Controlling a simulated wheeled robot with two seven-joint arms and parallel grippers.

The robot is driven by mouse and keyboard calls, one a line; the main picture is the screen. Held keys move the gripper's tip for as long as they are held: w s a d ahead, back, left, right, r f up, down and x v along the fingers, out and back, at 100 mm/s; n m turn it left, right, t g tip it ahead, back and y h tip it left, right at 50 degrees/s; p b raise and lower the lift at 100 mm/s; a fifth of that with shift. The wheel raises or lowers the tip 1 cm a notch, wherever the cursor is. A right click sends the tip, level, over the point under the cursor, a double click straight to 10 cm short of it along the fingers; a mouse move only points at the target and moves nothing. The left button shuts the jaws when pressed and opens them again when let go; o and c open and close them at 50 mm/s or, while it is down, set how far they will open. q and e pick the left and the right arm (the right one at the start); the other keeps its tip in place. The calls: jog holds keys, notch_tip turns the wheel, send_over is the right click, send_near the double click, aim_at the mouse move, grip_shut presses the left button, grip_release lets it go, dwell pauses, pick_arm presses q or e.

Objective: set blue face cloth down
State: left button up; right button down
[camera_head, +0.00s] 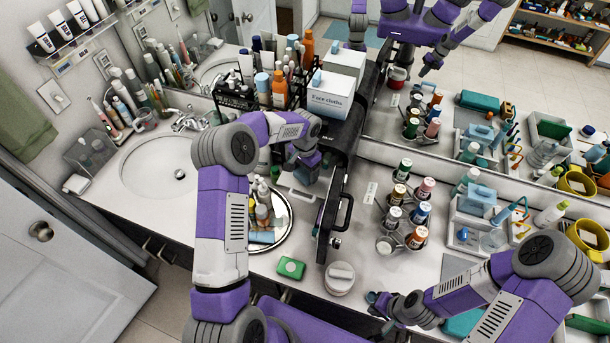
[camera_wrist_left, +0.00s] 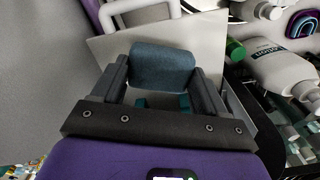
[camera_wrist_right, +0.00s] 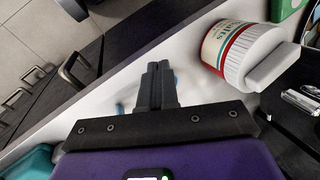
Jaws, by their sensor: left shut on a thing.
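In the head view the held cloth is mostly hidden by the gripper. The white "Face cloths" box (camera_head: 328,100) stands on the black unit. My right gripper (camera_head: 382,304) is shut and empty; its fingers (camera_wrist_right: 156,85) meet in the right wrist view.
A round mirror tray (camera_head: 283,236) holds bottles left of the black unit (camera_head: 343,170). A green soap box (camera_head: 291,268) and a white-lidded jar (camera_head: 340,276) stand at the front edge. A bottle carousel (camera_head: 387,242) stands to the right. Bare counter lies around the sink (camera_head: 150,170).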

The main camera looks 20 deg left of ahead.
aim_at(305, 173)
pick_arm(q)
jog(key=shift+f, duration=0.9)
jog(key=shift+r, duration=0.1)
jog(key=o, duration=0.9)
jog(key=shift+o, duration=0.2)
notch_tip(305, 173, up, 12)
jog(key=b, duration=0.1)
